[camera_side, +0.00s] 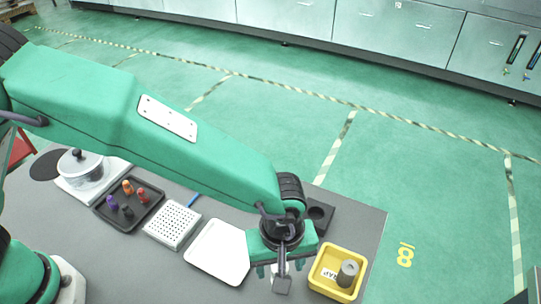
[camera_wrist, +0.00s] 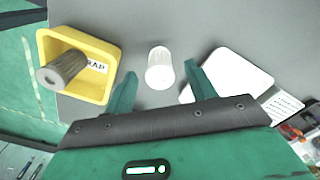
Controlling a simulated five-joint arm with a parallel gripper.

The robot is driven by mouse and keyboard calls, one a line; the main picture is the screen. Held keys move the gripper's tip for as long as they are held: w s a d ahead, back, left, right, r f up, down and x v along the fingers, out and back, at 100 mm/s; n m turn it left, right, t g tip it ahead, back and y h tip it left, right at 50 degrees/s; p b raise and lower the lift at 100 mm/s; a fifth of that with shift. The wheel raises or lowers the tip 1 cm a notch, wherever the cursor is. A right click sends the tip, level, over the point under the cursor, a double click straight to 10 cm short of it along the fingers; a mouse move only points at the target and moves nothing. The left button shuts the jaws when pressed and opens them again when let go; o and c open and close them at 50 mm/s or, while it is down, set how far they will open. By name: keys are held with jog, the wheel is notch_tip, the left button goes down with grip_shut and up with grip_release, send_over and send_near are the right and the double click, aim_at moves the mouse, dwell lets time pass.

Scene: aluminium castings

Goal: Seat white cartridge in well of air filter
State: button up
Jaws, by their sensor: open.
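The white cartridge (camera_wrist: 159,72) stands on the grey table in the wrist view, between the lines of my two fingers with a gap on each side. My gripper (camera_side: 280,271) is open and points down near the table's front edge in the side view; its green fingers also show in the wrist view (camera_wrist: 160,68). In the side view the cartridge is mostly hidden by my gripper. A dark block with a round well (camera_side: 319,213), which looks like the air filter, sits behind and right of my gripper, partly covered by my wrist. It does not show in the wrist view.
A yellow scrap bin (camera_side: 328,288) holding a grey cylinder (camera_side: 347,273) stands close right of my gripper. A white plate (camera_side: 218,253) lies to the left. Further left are a perforated white block (camera_side: 172,224), a black tray (camera_side: 107,217) with coloured pieces and a lidded pot (camera_side: 84,172).

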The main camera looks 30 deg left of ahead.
jog(key=shift+f, duration=0.65)
jog(key=c, duration=1.1)
